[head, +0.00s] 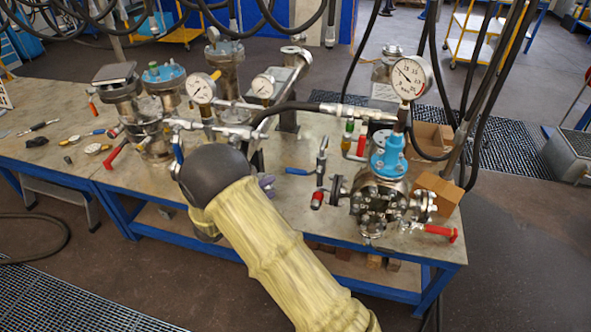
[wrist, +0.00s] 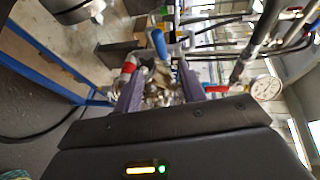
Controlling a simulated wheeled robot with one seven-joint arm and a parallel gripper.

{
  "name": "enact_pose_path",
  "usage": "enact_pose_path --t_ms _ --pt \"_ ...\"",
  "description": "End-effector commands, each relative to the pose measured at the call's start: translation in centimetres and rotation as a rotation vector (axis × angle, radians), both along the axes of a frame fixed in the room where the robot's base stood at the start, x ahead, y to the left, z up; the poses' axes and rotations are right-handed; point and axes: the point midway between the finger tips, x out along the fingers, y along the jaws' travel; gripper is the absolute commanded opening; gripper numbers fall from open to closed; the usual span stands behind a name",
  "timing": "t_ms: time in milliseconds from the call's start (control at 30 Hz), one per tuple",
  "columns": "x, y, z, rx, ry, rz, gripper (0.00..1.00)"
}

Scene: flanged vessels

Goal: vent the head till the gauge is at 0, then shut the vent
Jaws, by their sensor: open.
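My gripper (wrist: 160,76) is open in the wrist view, its two purple fingers apart, with blurred metal fittings beyond them. In the head view my dark wrist hides most of it; a purple bit shows at the bench. A flanged vessel with a blue head (head: 388,160) stands at the bench's right end. Its white gauge (head: 412,77) has a needle too small to read surely. It carries a red-handled valve (head: 440,232) and a red-ended fitting (head: 317,198). A red handle (wrist: 128,68) and a blue handle (wrist: 158,43) lie beyond the fingers. Which valve is the vent is unclear.
More vessels stand at left, one blue-topped (head: 163,75), with two gauges (head: 201,88) (head: 263,85). Cardboard boxes (head: 432,138) sit behind the right vessel. Loose tools (head: 38,128) lie far left. Cables hang overhead.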

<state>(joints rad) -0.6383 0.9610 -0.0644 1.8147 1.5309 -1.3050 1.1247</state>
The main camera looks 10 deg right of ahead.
Motion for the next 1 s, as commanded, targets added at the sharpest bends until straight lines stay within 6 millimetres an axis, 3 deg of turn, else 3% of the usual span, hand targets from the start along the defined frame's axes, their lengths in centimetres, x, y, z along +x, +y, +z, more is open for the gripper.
enact_pose_path --t_ms 600,800,1000 --pt "7.2 -8.1 -1.7 0.000 0.000 -0.002 0.40" --pt "8.5 -9.5 -2.2 0.000 0.000 -0.001 0.40" --pt "8.7 -9.7 -2.4 0.000 0.000 0.000 0.40"
